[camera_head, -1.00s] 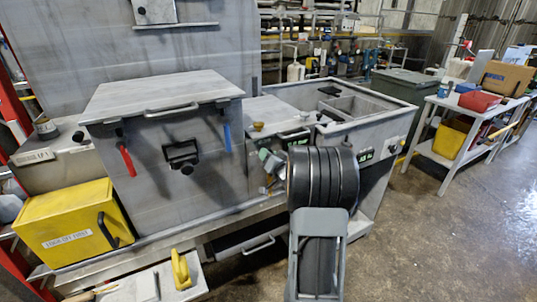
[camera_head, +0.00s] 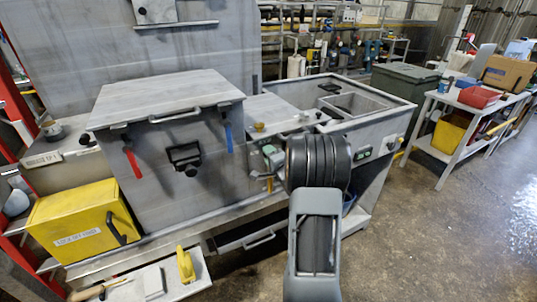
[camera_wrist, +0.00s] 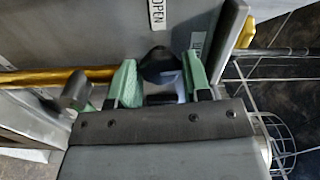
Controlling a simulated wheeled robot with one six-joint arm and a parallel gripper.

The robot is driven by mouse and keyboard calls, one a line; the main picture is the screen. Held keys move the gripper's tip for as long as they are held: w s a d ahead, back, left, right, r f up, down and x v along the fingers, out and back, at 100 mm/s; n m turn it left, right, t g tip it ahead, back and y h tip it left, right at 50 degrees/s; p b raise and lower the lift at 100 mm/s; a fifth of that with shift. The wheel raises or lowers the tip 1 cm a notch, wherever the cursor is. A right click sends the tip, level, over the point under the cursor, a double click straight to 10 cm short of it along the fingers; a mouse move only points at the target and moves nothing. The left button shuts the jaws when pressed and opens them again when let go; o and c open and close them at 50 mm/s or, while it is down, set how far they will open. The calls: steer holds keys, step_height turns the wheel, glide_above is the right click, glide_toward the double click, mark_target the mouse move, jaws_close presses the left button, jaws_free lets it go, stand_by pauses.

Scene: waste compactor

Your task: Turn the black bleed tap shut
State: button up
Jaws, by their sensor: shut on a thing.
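The black bleed tap (camera_wrist: 160,66) is a dark rounded knob on the grey metal front in the wrist view. My gripper (camera_wrist: 158,82) has green fingers, one on each side of the tap, and is shut on it. A white label reading OPEN (camera_wrist: 157,14) is above the tap, and a second label (camera_wrist: 197,42) is to its right, too small to read. In the head view my gripper (camera_head: 272,158) is at the front of the grey machine, right of the blue handle. The tap is hidden there by my arm.
A brass-coloured pipe (camera_wrist: 55,76) runs left of the gripper, with a grey knob (camera_wrist: 77,90) close by. A wire basket (camera_wrist: 282,145) is at lower right. In the head view, red (camera_head: 132,162) and blue (camera_head: 229,138) handles are left.

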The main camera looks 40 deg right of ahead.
steer(key=shift+m, duration=0.6)
steer(key=shift+m+p, duration=0.3)
steer(key=o, duration=0.9)
steer(key=s, duration=0.4)
steer(key=s+a+b, duration=0.1)
steer(key=s, duration=0.4)
steer(key=s+a, duration=0.1)
steer(key=s, duration=0.3)
steer(key=shift+s+b, duration=0.35)
